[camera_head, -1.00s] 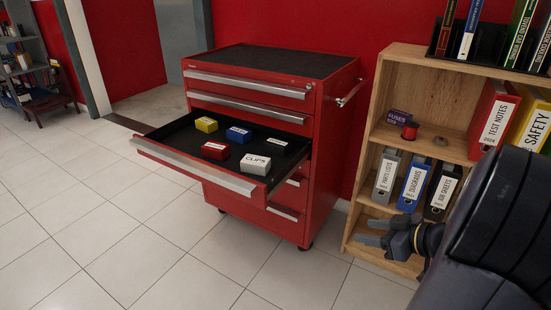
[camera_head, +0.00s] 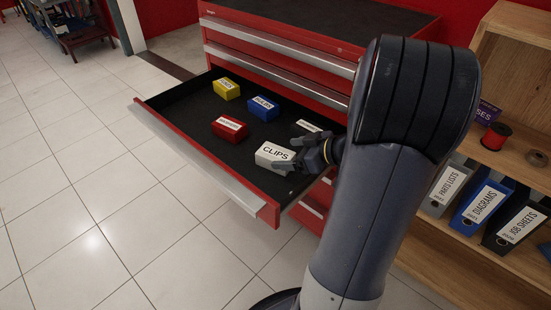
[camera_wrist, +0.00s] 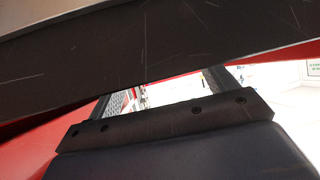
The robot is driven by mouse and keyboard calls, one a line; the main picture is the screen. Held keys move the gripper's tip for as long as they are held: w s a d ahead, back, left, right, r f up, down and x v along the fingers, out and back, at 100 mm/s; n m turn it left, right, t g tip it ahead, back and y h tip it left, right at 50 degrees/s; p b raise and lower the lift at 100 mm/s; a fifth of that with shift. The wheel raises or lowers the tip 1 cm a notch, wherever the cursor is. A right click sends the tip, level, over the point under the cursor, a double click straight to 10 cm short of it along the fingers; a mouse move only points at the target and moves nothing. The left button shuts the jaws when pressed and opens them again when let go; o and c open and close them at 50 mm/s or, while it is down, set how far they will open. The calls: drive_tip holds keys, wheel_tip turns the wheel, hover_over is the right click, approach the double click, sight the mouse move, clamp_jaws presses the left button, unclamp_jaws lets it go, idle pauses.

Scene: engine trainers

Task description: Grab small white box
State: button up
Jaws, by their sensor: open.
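The small white box labelled CLIPS (camera_head: 268,156) lies in the open black-lined drawer (camera_head: 190,112), at the drawer's front right. My gripper (camera_head: 290,147) is at the right end of the box with its jaws apart, one finger toward the back and one toward the front. I cannot tell whether a finger touches the box. In the wrist view the jaws (camera_wrist: 160,92) show apart at either side, partly behind a dark scratched panel (camera_wrist: 160,45) across the top. I cannot make out the box for sure in that view.
The red cabinet (camera_head: 325,112) rises behind. A wooden shelf (camera_head: 510,90) with binders stands right.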

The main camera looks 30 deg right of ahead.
sight(276, 153)
drive_tip(key=shift+x, duration=2.75)
drive_tip(key=shift+d, duration=0.1)
drive_tip(key=c, duration=1.1)
drive_tip(key=shift+c, duration=0.2)
